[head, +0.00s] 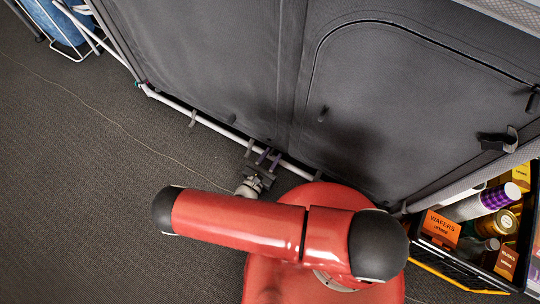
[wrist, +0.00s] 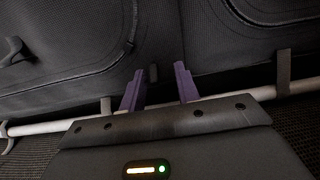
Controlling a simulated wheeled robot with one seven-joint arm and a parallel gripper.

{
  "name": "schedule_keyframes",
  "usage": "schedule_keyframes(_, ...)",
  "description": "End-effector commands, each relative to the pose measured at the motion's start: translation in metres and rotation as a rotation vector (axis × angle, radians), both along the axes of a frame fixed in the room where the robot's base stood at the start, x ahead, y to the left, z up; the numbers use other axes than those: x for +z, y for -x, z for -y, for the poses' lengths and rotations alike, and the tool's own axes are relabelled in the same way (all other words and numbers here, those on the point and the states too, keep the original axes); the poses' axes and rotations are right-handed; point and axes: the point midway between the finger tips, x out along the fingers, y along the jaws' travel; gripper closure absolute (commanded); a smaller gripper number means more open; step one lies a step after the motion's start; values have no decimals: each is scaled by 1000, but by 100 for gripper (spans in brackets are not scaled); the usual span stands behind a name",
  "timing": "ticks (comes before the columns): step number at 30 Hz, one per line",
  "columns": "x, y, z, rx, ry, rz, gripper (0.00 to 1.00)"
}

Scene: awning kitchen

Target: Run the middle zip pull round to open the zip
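My gripper (head: 268,157) is low at the dark grey fabric front, just above the pale bottom rail. In the wrist view its two purple fingers (wrist: 159,88) stand apart. A small dark tab (wrist: 153,73) shows between them, against the fabric; it looks like a zip pull, and I cannot tell whether the fingers touch it. A curved zip line (wrist: 112,66) runs beside the left finger. In the head view a vertical seam (head: 287,100) comes down near the gripper.
The pale rail (head: 220,132) runs along the fabric's foot, with dark straps (wrist: 284,70) around it. A black crate (head: 430,252) of groceries stands at the right. A blue item in a white frame (head: 60,28) is at the upper left. Carpet at the left is clear, except a thin cord.

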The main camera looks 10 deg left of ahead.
Motion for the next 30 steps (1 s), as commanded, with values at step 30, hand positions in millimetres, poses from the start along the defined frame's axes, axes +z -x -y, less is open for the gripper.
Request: schedule_keyframes(30, 0, 72, -31, 1, -1, 0, 68)
